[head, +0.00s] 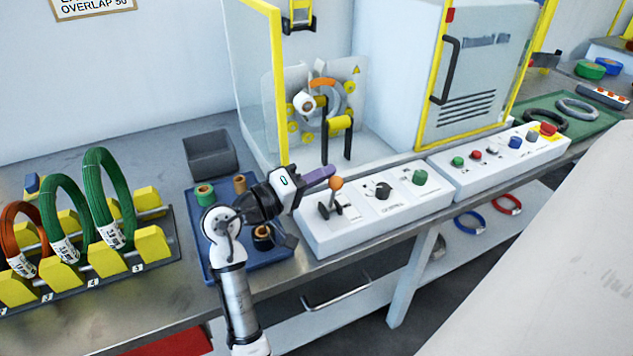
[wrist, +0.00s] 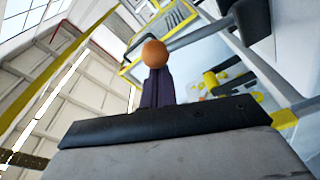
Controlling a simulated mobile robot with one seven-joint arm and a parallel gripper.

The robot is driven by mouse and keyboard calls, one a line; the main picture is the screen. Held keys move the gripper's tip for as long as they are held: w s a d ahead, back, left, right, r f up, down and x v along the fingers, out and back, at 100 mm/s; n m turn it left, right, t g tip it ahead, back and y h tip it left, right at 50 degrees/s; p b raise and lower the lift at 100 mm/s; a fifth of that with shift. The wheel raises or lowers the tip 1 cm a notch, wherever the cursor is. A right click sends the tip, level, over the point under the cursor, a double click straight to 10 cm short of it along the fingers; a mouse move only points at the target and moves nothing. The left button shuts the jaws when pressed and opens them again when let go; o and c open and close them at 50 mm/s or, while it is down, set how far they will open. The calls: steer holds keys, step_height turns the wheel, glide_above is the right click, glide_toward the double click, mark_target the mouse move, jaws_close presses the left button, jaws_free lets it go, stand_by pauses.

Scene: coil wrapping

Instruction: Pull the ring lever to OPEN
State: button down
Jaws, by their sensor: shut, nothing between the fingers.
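The ring lever (head: 335,186) has an orange ball knob on a thin stem and stands on the left part of the white control box (head: 352,236). My gripper (head: 325,174) is shut, with its purple fingers reaching in from the left, close to the knob. In the wrist view the orange knob (wrist: 154,54) shows right at the tips of my shut fingers (wrist: 158,88). I cannot tell whether they touch it. The lettering by the lever is too small to read.
The wrapping ring machine (head: 325,100) stands behind the box, with a clear yellow-edged panel (head: 258,80) at its left. A blue tray (head: 203,262) lies under my arm. A wire coil rack (head: 88,262) stands at the left. A second control box (head: 500,160) is to the right.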

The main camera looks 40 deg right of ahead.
steer(key=shift+s+a+f+m+b, duration=0.1)
steer(key=shift+s+a+m+b, duration=0.05)
steer(key=shift+s+m+b, duration=0.65)
steer(key=shift+s+a+f+m+b, duration=0.15)
steer(key=shift+s+m+b, duration=0.3)
steer(key=shift+m+b, duration=0.55)
steer(key=shift+r, duration=0.1)
steer(key=shift+a, duration=0.1)
